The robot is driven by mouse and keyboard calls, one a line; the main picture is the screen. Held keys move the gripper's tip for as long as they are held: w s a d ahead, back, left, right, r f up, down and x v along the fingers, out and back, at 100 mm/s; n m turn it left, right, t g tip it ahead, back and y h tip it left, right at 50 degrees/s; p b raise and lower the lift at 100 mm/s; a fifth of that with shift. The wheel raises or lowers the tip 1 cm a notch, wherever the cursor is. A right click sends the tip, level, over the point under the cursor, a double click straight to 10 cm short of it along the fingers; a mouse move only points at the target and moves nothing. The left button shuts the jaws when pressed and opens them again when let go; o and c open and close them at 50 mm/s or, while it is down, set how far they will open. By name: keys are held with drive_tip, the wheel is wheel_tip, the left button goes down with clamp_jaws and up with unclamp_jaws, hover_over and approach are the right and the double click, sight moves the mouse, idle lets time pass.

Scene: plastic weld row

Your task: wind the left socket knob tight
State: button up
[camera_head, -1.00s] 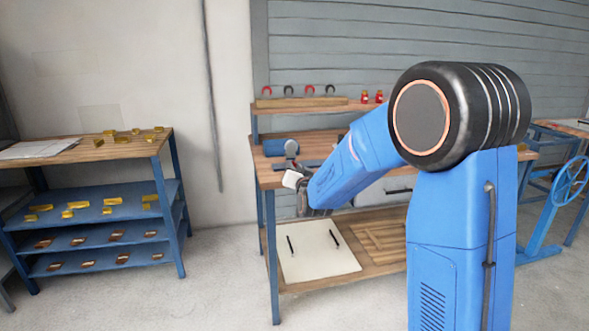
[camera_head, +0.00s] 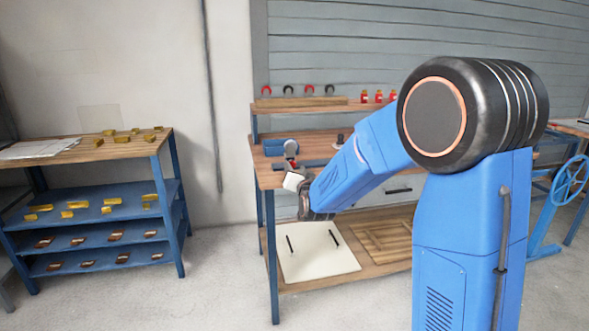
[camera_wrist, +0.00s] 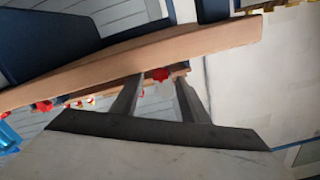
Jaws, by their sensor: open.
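In the wrist view a red lobed knob (camera_wrist: 158,74) shows between and beyond the two dark fingers of my gripper (camera_wrist: 158,88). The fingers stand apart, with nothing held between them. In the head view my gripper's pale body (camera_head: 293,180) is at the left front of the workbench. A rounded grey and reddish piece (camera_head: 291,148) shows just above it; I cannot tell whether this is the left socket knob. A small dark knob-like piece (camera_head: 340,138) stands farther right on the bench. My arm hides part of the bench top.
A blue rack (camera_head: 90,205) with yellow pieces stands left. Open floor lies between them.

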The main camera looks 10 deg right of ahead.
drive_tip(key=s, duration=1.5)
drive_tip(key=shift+s, duration=0.15)
drive_tip(key=shift+d, duration=0.1)
